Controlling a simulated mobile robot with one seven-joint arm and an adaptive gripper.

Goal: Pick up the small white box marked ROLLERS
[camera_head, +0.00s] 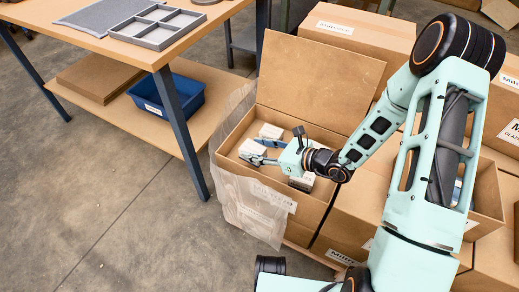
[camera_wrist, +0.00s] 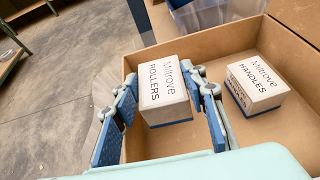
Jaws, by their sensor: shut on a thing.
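The small white box marked ROLLERS (camera_wrist: 163,90) has a blue lower edge and sits between the two fingers of my gripper (camera_wrist: 166,112) in the wrist view. My gripper (camera_head: 258,150) is shut on it, inside an open brown carton (camera_head: 316,205) in the head view. The ROLLERS box also shows between the fingers there (camera_head: 251,147). I cannot tell whether it touches the carton floor. A similar white box marked HANDLES (camera_wrist: 257,82) stands apart to the right in the wrist view.
The carton's raised lid (camera_head: 318,80) stands behind my gripper. Clear plastic (camera_head: 245,205) hangs over the carton's left side. A workbench (camera_head: 150,50) with a grey divided tray stands at left. Stacked cartons crowd the right.

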